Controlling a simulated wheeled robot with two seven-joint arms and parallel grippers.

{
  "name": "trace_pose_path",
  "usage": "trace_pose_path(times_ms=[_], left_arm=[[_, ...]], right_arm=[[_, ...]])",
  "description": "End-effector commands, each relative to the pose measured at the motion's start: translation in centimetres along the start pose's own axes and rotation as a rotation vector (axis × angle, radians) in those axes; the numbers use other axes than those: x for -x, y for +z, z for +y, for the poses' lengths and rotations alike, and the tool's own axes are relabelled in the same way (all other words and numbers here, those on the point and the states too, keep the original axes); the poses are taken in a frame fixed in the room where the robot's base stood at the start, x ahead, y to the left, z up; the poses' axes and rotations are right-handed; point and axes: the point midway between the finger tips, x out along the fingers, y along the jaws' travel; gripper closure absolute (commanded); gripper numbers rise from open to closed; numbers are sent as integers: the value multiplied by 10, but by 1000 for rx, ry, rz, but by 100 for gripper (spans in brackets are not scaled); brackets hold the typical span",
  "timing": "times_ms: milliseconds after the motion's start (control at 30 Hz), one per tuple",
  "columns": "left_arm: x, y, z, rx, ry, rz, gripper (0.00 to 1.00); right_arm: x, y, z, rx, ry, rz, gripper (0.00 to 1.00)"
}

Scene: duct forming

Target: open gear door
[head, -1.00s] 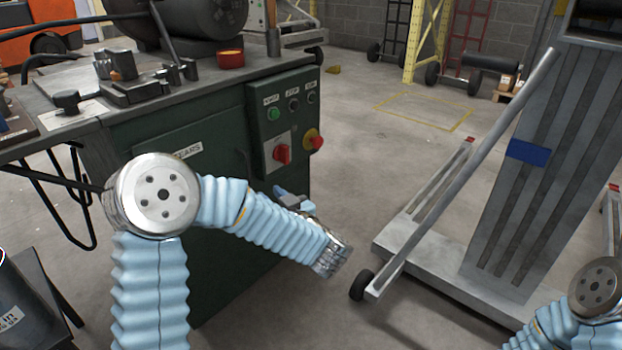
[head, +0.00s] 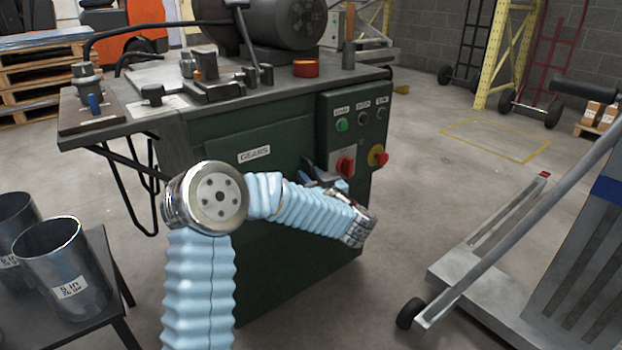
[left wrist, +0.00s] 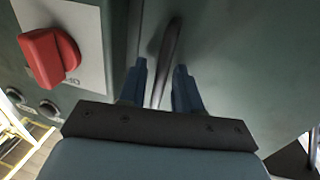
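The gear door is the green front panel (head: 272,225) of the machine, with a white GEARS label (head: 254,155). Its handle is a thin dark metal bar (left wrist: 169,50) in the left wrist view. My left gripper (head: 320,172) is at the door's right side, just left of the red switch. In the left wrist view its two blue fingers (left wrist: 159,88) stand apart, one on each side of the handle, with gaps showing. In the head view my forearm hides the handle and part of the door. My right gripper is out of view.
A red rotary switch (left wrist: 49,56) sits close left of the fingers in the wrist view. The control panel (head: 355,125) also has buttons and a red-and-yellow knob (head: 378,155). Metal cylinders (head: 65,268) stand on a small table at left. A grey lift (head: 500,290) stands at right.

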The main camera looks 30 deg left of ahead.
Motion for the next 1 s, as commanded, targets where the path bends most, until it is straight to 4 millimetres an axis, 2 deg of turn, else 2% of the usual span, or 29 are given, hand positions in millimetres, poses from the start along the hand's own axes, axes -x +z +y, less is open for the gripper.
trace_pose_path(times_ms=[267,400,500,833,1000], left_arm=[[-2,0,0,0,1,0,67],[-1,0,0,0,1,0,88],[-1,0,0,0,0,0,100],[-1,0,1,0,3,0,100],[2,0,8,0,33,1,100]], right_arm=[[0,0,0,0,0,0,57],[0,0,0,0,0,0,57],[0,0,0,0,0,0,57],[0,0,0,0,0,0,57],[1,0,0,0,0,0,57]])
